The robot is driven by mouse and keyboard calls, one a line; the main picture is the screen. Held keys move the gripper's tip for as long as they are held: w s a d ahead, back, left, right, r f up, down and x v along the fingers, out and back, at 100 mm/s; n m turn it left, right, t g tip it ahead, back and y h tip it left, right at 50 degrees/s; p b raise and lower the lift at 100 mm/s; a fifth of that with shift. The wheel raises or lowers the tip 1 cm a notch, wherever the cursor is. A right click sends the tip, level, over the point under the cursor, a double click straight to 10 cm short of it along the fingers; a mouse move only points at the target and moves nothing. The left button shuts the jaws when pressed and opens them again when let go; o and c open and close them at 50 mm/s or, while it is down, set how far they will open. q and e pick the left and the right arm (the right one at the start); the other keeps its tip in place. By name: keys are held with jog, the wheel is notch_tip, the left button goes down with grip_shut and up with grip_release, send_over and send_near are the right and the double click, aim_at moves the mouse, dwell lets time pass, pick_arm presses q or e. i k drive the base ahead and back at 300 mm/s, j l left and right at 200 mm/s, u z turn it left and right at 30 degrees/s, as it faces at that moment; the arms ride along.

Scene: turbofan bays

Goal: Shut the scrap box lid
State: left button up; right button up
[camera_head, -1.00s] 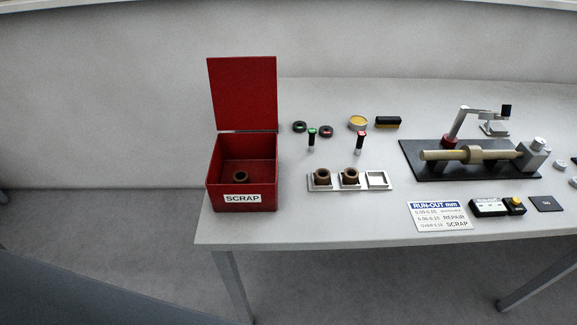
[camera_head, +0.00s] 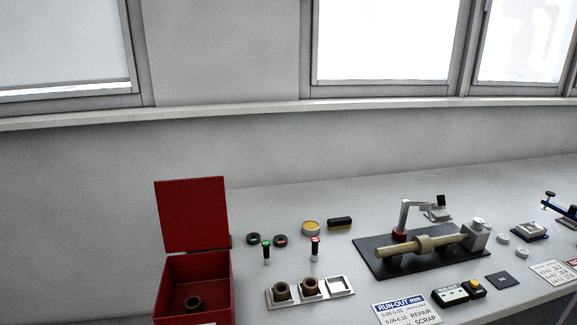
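The red scrap box (camera_head: 223,290) stands at the left end of the workbench, its front cut off by the bottom edge of the view. Its red lid (camera_head: 192,214) stands upright at the back, so the box is open. Neither of my grippers shows in the head view.
Right of the box is a tray (camera_head: 352,291) with two brown bushings and one empty place. Green-topped and red-topped tools (camera_head: 266,251) stand behind it. A black fixture (camera_head: 365,250) holds a shaft. Small rings, a tin and a block lie at the back.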

aim_at(193, 215)
jog(key=j+u, duration=0.15)
jog(key=u, duration=1.15)
jog(key=i+j+u, duration=0.1)
jog(key=j, duration=0.2)
jog(key=j+u, duration=0.15)
jog(key=j, duration=0.15)
jog(key=i+j+u, duration=0.1)
jog(key=j, duration=0.2)
jog(key=i+j+u, duration=0.3)
jog(key=i+j, duration=0.45)
jog(key=i+z, duration=0.45)
jog(key=i+j+z, duration=0.3)
jog(key=i+z, duration=0.4)
jog(key=z, duration=0.2)
jog(key=i+z, duration=0.4)
jog(key=i+j+z, duration=0.15)
jog(key=z, duration=0.3)
jog(key=i+z, duration=0.2)
jog(key=z, duration=0.25)
jog(key=i+j+z, duration=0.15)
jog(key=z, duration=0.25)
jog(key=i+j+z, duration=0.15)
jog(key=z, duration=0.3)
